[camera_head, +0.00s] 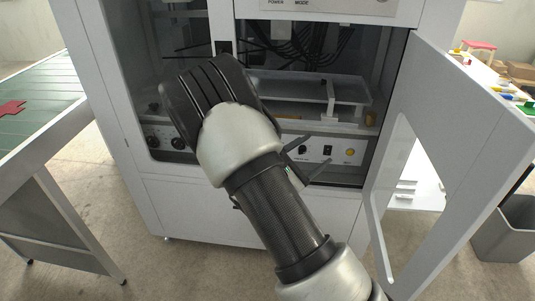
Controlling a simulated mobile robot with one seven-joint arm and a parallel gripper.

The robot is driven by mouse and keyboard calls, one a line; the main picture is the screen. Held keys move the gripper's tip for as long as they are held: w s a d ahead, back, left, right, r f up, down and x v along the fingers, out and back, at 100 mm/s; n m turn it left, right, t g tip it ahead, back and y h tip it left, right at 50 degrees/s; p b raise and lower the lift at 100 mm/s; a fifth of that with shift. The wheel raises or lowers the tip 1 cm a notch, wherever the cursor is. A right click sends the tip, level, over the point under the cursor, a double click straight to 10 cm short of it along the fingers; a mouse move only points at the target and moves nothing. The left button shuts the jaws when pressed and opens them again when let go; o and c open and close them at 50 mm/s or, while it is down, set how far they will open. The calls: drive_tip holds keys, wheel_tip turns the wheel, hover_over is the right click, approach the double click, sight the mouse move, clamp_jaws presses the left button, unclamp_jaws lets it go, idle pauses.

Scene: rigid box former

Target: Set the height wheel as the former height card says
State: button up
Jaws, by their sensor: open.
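The former is a white cabinet (250,205) with its front door (440,120) swung open to the right. Dark round knobs (150,142) show at the lower left of its opening, and a small one sits higher on the left. I cannot tell which, if any, is the height wheel. No height card can be made out. My arm crosses the opening and hides much of its middle. My gripper (308,160) shows partly past the arm as two dark fingers spread apart, in front of the lower control panel (325,150). I see nothing between them.
A green conveyor (40,100) with a flat red cross-shaped piece (11,109) stands left. A light tray (350,90) and cables are inside the cabinet. At right are a grey bin (505,230) and a table with small coloured things. The door's edge bounds the room at right.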

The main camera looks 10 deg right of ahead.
drive_tip(key=w+a+f+n+t+y+b, duration=0.25)
drive_tip(key=a+f+n+y, duration=0.35)
drive_tip(key=f, duration=0.3)
drive_tip(key=w+a+f+n+t+y+b, duration=0.1)
drive_tip(key=w+a+f+n+t+y, duration=0.25)
drive_tip(key=a+f+n, duration=0.5)
drive_tip(key=w+d+m+b, duration=0.1)
drive_tip(key=w+d+b, duration=0.1)
drive_tip(key=w, duration=0.6)
drive_tip(key=w+d+m+b, duration=0.1)
drive_tip(key=w+d+b, duration=0.1)
drive_tip(key=w, duration=0.6)
drive_tip(key=shift+d+f+t, duration=0.4)
drive_tip(key=shift+d, duration=0.5)
drive_tip(key=shift+c, duration=0.2)
drive_tip(key=c, duration=1)
